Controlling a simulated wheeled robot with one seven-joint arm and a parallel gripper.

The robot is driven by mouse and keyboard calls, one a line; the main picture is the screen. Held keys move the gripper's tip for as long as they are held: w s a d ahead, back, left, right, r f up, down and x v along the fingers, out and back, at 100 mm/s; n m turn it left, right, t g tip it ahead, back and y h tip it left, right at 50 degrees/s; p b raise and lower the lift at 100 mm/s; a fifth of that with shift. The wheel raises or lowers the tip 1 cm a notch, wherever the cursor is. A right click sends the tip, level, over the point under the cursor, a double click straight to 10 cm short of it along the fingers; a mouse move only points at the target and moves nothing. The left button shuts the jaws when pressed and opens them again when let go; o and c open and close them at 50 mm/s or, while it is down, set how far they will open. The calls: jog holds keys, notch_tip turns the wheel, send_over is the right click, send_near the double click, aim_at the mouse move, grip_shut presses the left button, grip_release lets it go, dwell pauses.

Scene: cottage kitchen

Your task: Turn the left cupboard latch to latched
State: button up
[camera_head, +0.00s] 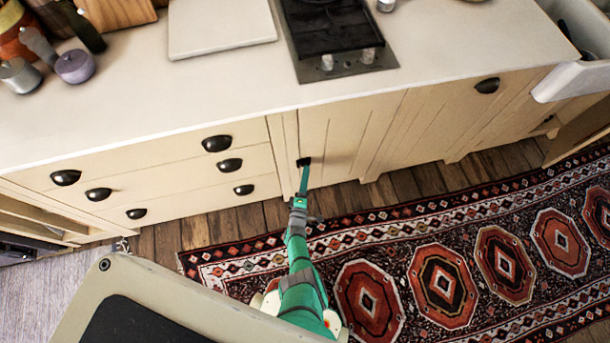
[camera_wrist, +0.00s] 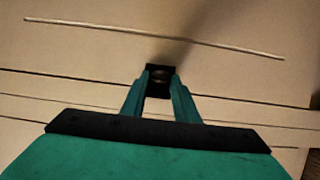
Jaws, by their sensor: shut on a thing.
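The left cupboard latch (camera_head: 304,161) is a small dark piece on the cream cupboard front, near the left edge of a planked door (camera_head: 345,135). My gripper (camera_head: 304,168) reaches up to it from below in the head view. In the wrist view the dark latch (camera_wrist: 159,72) sits between the tips of my green fingers (camera_wrist: 160,82). My gripper is shut on it. The fingers hide much of the latch, so I cannot tell its turned position. The cupboard door looks closed.
Drawers with dark cup handles (camera_head: 217,143) are left of the latch. A patterned rug (camera_head: 440,270) covers the floor. The countertop above holds a hob (camera_head: 335,35) and a pale board (camera_head: 220,27). A white sink (camera_head: 575,80) is at right.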

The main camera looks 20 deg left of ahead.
jog(key=shift+s+a, duration=0.15)
jog(key=shift+a, duration=0.1)
jog(key=o, duration=1.1)
jog(key=shift+c, duration=0.2)
jog(key=shift+d, duration=0.1)
jog(key=shift+d, duration=0.1)
jog(key=s+d, duration=0.2)
jog(key=s, duration=0.8)
jog(key=shift+s, duration=0.2)
